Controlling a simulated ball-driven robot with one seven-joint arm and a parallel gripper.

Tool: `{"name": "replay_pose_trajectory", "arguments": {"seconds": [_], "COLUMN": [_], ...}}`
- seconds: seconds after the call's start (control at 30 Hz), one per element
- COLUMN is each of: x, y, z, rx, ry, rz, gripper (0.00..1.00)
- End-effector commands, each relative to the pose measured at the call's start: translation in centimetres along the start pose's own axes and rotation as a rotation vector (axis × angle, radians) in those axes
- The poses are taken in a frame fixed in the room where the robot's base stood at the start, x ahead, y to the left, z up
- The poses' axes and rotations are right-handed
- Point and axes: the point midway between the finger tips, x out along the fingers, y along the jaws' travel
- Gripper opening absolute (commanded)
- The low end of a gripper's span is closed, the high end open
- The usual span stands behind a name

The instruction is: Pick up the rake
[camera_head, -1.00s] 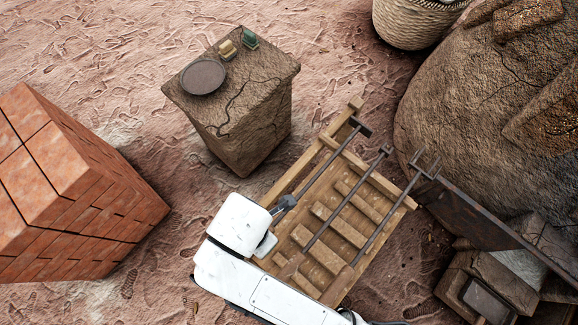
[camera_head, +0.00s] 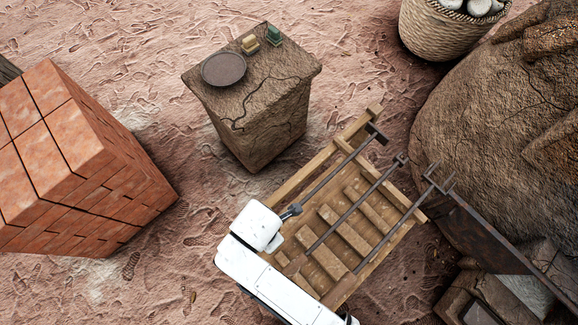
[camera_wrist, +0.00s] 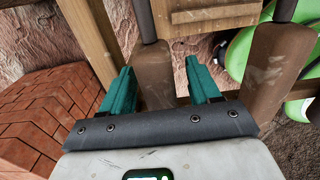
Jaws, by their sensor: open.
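Three long-handled iron tools lie side by side on a slanted wooden rack (camera_head: 374,110) in the head view. The left tool (camera_head: 377,134) has a flat crosswise head, the middle tool (camera_head: 400,160) a small head, and the right tool (camera_head: 438,180) upright prongs. I cannot tell for sure which is the rake. My gripper (camera_head: 293,210) is over the lower end of the left tool. In the wrist view, my open teal fingers (camera_wrist: 161,76) stand on either side of a brown wooden handle (camera_wrist: 154,66), not closed on it. A second handle (camera_wrist: 275,75) is to the right.
A cracked clay pedestal (camera_head: 262,125) bears a dark round plate (camera_head: 223,69) and small blocks. A stack of red bricks (camera_head: 80,165) is at left. A large mud kiln (camera_head: 480,130), a woven basket (camera_head: 435,30) and a dark metal plate (camera_head: 480,235) are at right.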

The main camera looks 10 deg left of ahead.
Motion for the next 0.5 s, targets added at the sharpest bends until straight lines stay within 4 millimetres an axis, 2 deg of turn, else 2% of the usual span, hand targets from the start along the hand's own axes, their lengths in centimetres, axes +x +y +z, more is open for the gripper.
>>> {"name": "replay_pose_trajectory", "arguments": {"seconds": [0.2,0.5], "x": [0.03,0.01], "y": [0.03,0.02], "z": [-0.01,-0.01], "rx": [0.000,0.000], "ry": [0.000,0.000], "rz": [0.001,0.001], "gripper": [0.61,0.32]}}
